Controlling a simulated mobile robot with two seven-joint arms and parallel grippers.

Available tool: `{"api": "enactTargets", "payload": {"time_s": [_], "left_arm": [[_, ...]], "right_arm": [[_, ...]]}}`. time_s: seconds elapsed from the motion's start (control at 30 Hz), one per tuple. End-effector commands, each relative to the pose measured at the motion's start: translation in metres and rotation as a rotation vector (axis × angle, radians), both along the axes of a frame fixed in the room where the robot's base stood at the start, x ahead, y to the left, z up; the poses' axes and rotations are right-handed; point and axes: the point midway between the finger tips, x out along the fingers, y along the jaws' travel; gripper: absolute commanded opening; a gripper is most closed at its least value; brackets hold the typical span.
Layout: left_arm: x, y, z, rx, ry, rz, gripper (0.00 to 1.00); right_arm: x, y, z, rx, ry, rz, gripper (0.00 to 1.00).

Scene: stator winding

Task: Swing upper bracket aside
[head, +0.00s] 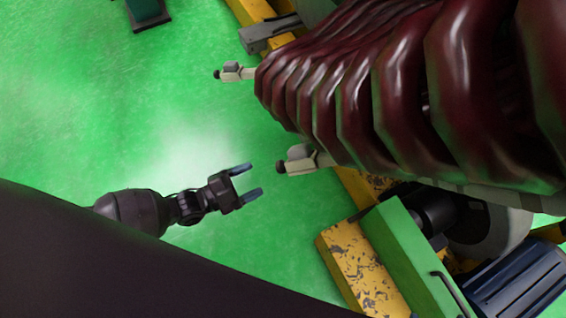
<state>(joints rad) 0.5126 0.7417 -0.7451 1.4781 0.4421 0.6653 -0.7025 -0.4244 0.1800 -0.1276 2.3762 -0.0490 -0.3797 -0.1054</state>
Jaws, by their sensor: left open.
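Two pale brackets with dark round knobs stick out from the left end of the dark red winding (400,80). One bracket (233,71) is higher in the picture, and the other bracket (304,160) is lower and nearer my gripper. I cannot tell for certain which one is the upper bracket. My left gripper (255,179) is open and empty, its bluish fingertips pointing right toward the lower-placed bracket's knob. A gap of green floor shows between them in the picture. My right gripper is not in view.
A worn yellow beam (355,265) and a green block with a handle (412,262) stand below the winding. A grey arm on yellow framing (268,33) is at the top. Open green floor (110,120) lies to the left.

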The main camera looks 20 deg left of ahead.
Motion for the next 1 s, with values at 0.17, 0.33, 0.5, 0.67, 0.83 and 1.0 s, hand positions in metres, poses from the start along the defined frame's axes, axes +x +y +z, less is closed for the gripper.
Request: {"api": "enactTargets", "payload": {"time_s": [0.17, 0.33, 0.5, 0.67, 0.83, 1.0], "left_arm": [[0.022, -0.023, -0.002, -0.002, 0.003, -0.001, 0.65], [0.04, -0.043, -0.002, -0.002, 0.005, -0.001, 0.65], [0.054, -0.056, -0.002, -0.001, 0.004, -0.001, 0.65], [0.06, -0.061, -0.001, -0.001, 0.004, 0.001, 0.65], [0.062, -0.062, 0.0, -0.001, 0.004, 0.001, 0.65], [0.062, -0.062, 0.0, -0.001, 0.004, 0.001, 0.59]], "right_arm": [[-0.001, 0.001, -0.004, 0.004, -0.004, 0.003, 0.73], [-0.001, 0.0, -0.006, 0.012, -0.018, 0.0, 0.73], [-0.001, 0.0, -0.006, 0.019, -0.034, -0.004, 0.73], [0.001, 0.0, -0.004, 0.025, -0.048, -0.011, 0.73], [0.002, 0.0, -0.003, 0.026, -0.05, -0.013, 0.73], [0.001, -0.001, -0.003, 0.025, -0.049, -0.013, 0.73]]}}
